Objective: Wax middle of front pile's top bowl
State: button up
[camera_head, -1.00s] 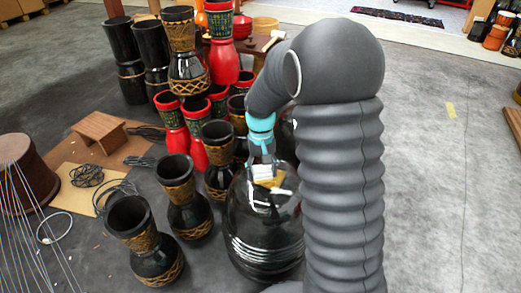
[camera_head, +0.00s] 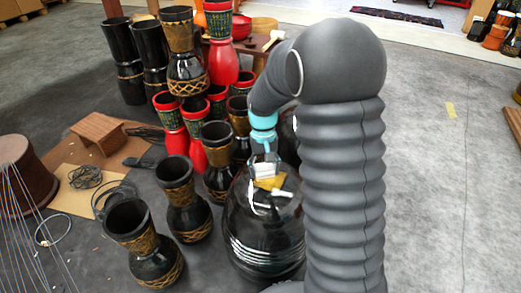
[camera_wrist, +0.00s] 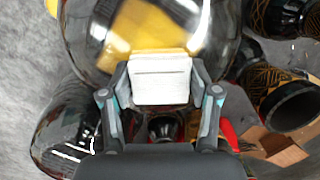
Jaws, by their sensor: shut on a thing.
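A large glossy black bowl-shaped drum body (camera_head: 262,235) stands upright at the front centre, left of my arm. Pale rings run round its lower side. My gripper (camera_head: 264,161) is above its rounded top, shut on a white pad (camera_head: 263,170). In the wrist view the pad (camera_wrist: 160,79) sits between both fingers, against or just over the shiny black surface (camera_wrist: 90,42). A yellow patch (camera_wrist: 148,32) shows beyond the pad; I cannot tell whether it is the pad's underside, wax or a reflection. Contact is unclear.
Black goblet drums with gold bands (camera_head: 186,205) stand close on the left. Red drums (camera_head: 172,122) and taller dark ones are behind. A brown drum with loose strings (camera_head: 25,170) is far left. The floor right of my arm is clear.

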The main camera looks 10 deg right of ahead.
aim_at(277, 180)
jog(key=shift+s+d, duration=0.25)
jog(key=shift+d, duration=0.8)
jog(key=shift+s+d, duration=0.45)
jog(key=shift+d, duration=0.15)
jog(key=shift+s+d+r+p, duration=0.1)
jog(key=shift+s+r+p, duration=0.05)
jog(key=shift+p, duration=0.25)
jog(key=w+a, duration=0.2)
jog(key=shift+a, duration=0.3)
jog(key=shift+w+a+r+p, duration=0.1)
jog(key=shift+r+p, duration=0.25)
jog(key=shift+r, duration=0.2)
jog(key=shift+w+a+r+p, duration=0.1)
jog(key=shift+r+p, duration=0.25)
jog(key=shift+r, duration=0.15)
jog(key=shift+d+r+p, duration=0.1)
jog(key=shift+r+p, duration=0.75)
jog(key=shift+r, duration=0.8)
jog(key=shift+s+r, duration=0.1)
jog(key=shift+r, duration=1.1)
